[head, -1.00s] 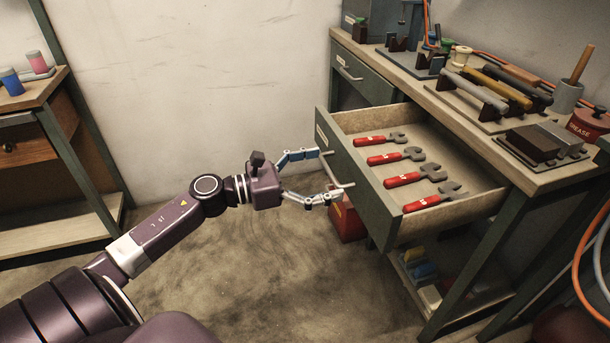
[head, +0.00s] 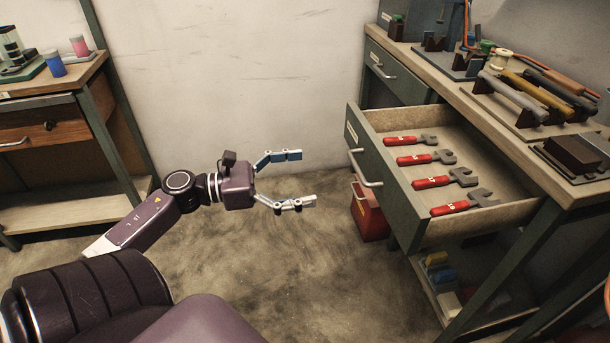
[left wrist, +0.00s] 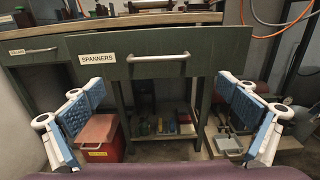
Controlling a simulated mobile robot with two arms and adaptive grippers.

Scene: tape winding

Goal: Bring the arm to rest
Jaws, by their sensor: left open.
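My left gripper (head: 298,179) is open and empty, held in the air left of the open drawer. The drawer (head: 384,184) is pulled out of the workbench and holds several red-handled spanners (head: 432,158) in a row. Its metal handle (head: 364,168) is apart from my fingers, with a clear gap. In the left wrist view the drawer front (left wrist: 205,48) carries a "SPANNERS" label, and its handle (left wrist: 158,57) lies ahead between and above my two open fingers (left wrist: 162,112). My right gripper does not show.
A red box (head: 369,212) stands on the floor below the drawer. A wooden side table (head: 60,90) with cups is at the left. The floor (head: 290,260) between is free.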

